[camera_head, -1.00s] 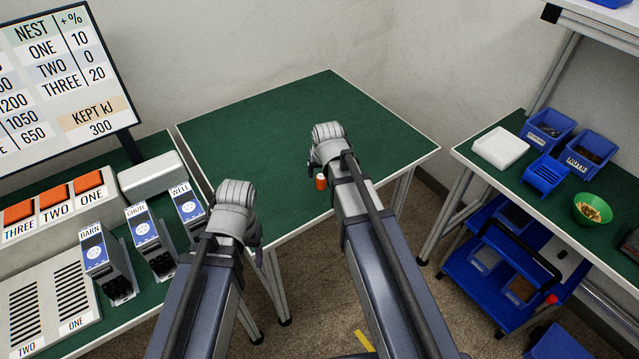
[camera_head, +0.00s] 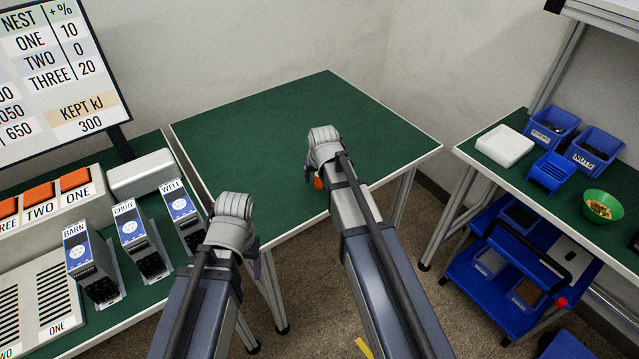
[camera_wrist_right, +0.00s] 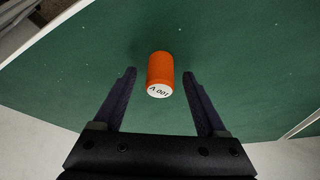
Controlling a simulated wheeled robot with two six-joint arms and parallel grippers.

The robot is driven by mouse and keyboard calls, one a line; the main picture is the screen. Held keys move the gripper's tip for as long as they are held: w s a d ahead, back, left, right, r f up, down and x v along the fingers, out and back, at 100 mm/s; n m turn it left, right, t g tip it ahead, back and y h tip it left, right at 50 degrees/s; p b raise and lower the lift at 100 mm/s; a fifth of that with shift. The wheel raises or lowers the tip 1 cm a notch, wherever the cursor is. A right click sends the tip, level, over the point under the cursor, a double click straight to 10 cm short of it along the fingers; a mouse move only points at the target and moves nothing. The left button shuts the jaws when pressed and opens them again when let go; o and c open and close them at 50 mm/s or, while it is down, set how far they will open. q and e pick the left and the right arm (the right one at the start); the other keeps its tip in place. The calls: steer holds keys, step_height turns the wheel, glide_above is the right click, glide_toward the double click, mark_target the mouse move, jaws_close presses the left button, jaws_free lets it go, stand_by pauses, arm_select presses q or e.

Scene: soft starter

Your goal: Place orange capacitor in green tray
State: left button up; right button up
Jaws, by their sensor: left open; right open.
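The orange capacitor (camera_wrist_right: 160,70) stands on the green table top, its pale marked end toward the right wrist camera. In the head view the capacitor (camera_head: 319,183) is mostly hidden behind my right gripper. My right gripper (camera_wrist_right: 160,76) is open; its two dark fingers lie on either side of the capacitor in the wrist view, with gaps on both sides. The same gripper shows in the head view (camera_head: 314,178) over the near right part of the table. My left gripper (camera_head: 250,252) is open at the table's front left edge, away from the capacitor. I see no clear green tray.
The green table (camera_head: 260,125) is otherwise bare. A left bench holds labelled blue-fronted blocks (camera_head: 134,240) and orange blocks (camera_head: 75,182). The right bench has a white tray (camera_head: 504,146), blue bins (camera_head: 552,126) and a green bowl (camera_head: 604,205). A blue cart (camera_head: 490,285) stands below.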

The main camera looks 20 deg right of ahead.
steer(key=shift+c, duration=0.2)
jaws_close()
stand_by(0.3)
steer(key=shift+r, duration=0.15)
step_height(320, 180, up, 10)
steer(key=p, duration=1)
